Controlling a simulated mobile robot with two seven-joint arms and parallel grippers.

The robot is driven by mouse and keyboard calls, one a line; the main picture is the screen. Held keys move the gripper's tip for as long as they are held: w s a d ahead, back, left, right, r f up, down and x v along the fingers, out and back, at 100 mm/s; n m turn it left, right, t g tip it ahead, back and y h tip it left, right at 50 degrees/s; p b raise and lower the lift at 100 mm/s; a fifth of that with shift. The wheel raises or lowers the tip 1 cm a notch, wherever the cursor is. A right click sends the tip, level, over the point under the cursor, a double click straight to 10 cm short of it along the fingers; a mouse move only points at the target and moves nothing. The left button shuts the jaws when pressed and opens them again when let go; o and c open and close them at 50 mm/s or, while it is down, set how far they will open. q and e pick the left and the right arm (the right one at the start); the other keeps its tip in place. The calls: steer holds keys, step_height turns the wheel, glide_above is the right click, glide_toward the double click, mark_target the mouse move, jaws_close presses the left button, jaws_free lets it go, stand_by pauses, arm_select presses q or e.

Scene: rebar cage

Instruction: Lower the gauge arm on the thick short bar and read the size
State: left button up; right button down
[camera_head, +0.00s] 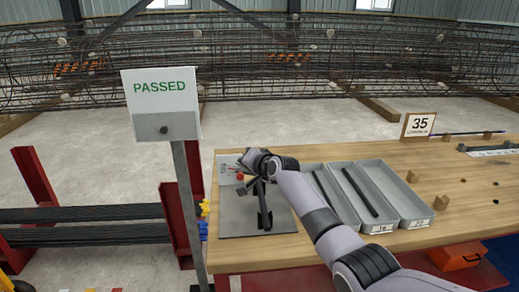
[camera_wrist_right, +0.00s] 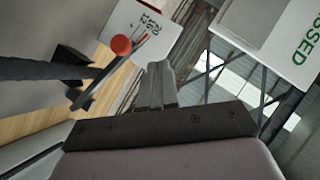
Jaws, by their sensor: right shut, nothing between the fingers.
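I cannot tell whether this piece is the thick short bar or part of the gauge. A red knob (camera_head: 240,177) shows at the gauge and also in the right wrist view (camera_wrist_right: 121,45), close to my fingers and left of them. My right gripper (camera_wrist_right: 158,70) is shut and empty, apart from the knob in that picture. In the head view my right wrist hides part of the gauge. My left gripper is not in view.
A sign reading 35 (camera_head: 418,125) stands at the table's back. A PASSED sign (camera_head: 161,103) on a post stands left of the table. A rebar cage (camera_head: 250,60) lies behind.

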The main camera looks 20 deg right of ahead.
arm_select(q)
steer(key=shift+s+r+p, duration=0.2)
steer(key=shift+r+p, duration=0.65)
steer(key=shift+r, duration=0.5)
arm_select(e)
steer(key=s+a+r, duration=0.1)
steer(key=s+r, duration=0.6)
steer(key=s, duration=0.1)
steer(key=shift+s+a+r, duration=0.15)
steer(key=shift+s+a, duration=0.1)
steer(key=shift+a, duration=0.05)
steer(key=s+f+n+g+h, duration=0.1)
steer(key=s+f+n+g, duration=0.4)
steer(key=s+f, duration=1.2)
steer(key=s+d+f+n+g+h, duration=0.15)
steer(key=s+n+g, duration=0.4)
steer(key=s, duration=2.15)
steer(key=w+a+f+t+y, duration=0.2)
steer(key=w+a+f+t, duration=0.1)
steer(key=w+f+t, duration=0.4)
step_height(320, 180, down, 3)
steer(key=shift+a+f, duration=0.1)
steer(key=shift+a, duration=0.1)
